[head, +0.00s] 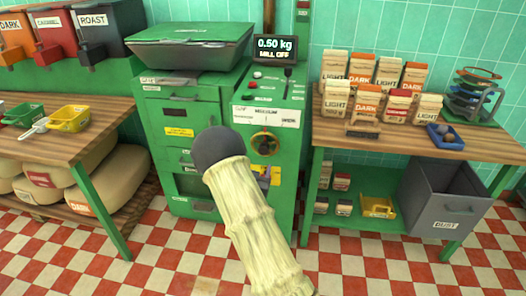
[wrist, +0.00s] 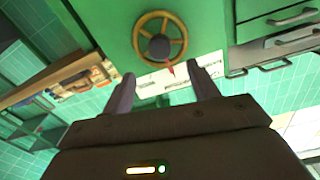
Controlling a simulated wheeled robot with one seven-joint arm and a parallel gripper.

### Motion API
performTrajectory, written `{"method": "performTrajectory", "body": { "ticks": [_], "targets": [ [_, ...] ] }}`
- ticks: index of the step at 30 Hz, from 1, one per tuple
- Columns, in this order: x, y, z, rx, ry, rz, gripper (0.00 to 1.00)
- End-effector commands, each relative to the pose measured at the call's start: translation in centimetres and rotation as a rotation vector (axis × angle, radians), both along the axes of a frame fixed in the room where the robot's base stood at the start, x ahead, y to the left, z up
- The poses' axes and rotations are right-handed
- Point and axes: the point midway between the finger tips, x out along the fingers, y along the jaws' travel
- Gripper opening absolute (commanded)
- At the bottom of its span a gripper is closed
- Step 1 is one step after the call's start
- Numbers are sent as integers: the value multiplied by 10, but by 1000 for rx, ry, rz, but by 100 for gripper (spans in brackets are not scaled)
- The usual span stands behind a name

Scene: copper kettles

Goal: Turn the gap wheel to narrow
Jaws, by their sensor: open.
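The gap wheel (head: 265,141) is a yellow ring with spokes and a dark hub on the front of the green mill (head: 190,110). It shows whole in the wrist view (wrist: 148,58), with a red pointer near the white scale label. On that label (head: 266,115) I can make out "MEDIUM" in the middle; the end words are too small to read surely. My gripper (wrist: 162,72) is open and empty, its two fingers apart, with the wheel just beyond the tips. I see no contact. In the head view my arm hides the gripper fingers.
A display (head: 275,48) on the mill reads 0.50 kg, MILL OFF. A wooden bench (head: 75,140) with scoops stands at left. A wooden table (head: 480,148) with coffee bags stands at right, a grey dust bin (head: 440,200) below it.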

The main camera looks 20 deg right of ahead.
Motion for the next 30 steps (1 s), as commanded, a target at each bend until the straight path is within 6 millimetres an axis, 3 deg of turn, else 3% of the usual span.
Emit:
{"method": "performTrajectory", "body": {
  "ticks": [18,30],
  "targets": [
    [79,-57,0,-1,-1,0,60],
    [85,-61,0,0,1,1,60]
  ]
}}
